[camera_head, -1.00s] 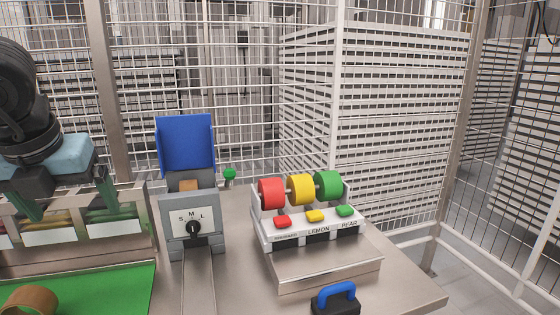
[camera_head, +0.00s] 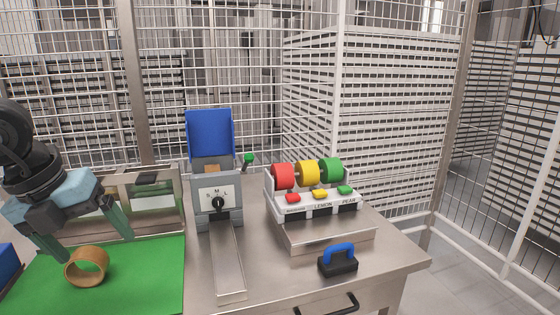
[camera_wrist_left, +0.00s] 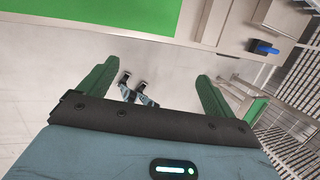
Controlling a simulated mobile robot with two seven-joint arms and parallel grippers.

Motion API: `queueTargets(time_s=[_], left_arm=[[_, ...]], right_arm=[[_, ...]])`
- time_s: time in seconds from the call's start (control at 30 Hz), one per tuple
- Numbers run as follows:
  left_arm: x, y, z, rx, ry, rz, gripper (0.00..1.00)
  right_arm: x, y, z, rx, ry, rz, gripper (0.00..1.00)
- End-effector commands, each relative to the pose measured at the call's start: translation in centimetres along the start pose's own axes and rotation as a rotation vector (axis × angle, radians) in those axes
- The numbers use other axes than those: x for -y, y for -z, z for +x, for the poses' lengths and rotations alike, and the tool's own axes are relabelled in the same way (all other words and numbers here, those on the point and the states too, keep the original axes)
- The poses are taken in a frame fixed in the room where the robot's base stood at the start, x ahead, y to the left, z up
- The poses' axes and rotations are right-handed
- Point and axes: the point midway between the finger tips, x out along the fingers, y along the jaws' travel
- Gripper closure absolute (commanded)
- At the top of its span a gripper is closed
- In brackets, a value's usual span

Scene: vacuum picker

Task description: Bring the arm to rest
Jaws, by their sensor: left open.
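My left gripper (camera_head: 98,248) hangs at the left of the head view, over the green mat (camera_head: 150,285), with its two green fingers spread apart. A brown ring (camera_head: 87,267) stands on the mat and appears between or just in front of the fingers; I cannot tell the depth gap. The green mat (camera_wrist_left: 100,15) shows at the top there.
A grey dispenser with a blue hopper (camera_head: 210,135) and dial stands mid-table, its metal chute (camera_head: 226,265) running forward. Right of it is a unit with red, yellow and green rolls (camera_head: 308,173). A blue-handled block (camera_head: 338,262) sits near the front edge. A mesh fence stands behind.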

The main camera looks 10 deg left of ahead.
Motion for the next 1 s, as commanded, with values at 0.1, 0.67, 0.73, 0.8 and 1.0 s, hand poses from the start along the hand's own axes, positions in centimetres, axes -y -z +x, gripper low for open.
queueTargets(time_s=[0.1,0.67,0.73,0.8,1.0], left_arm=[[-0.3,0.9,2.4,-0.100,0.152,-0.047,0.09],[-2.6,5.8,13.9,-0.312,1.028,-0.723,0.09],[-3.6,6.5,15.5,-0.291,1.094,-0.857,0.09],[-4.7,7.5,17.3,-0.265,1.143,-0.995,0.09],[-8.0,12.1,22.9,-0.171,1.179,-1.419,0.09]], right_arm=[[-0.1,1.0,-0.2,-0.016,-0.002,-0.002,0.35],[-0.1,2.7,-2.5,-0.032,-0.008,-0.006,0.35],[-0.1,2.9,-2.7,-0.036,-0.009,-0.007,0.35],[-0.1,3.3,-2.9,-0.042,-0.010,-0.008,0.35],[-0.3,5.1,-3.5,-0.075,-0.014,-0.013,0.35]])
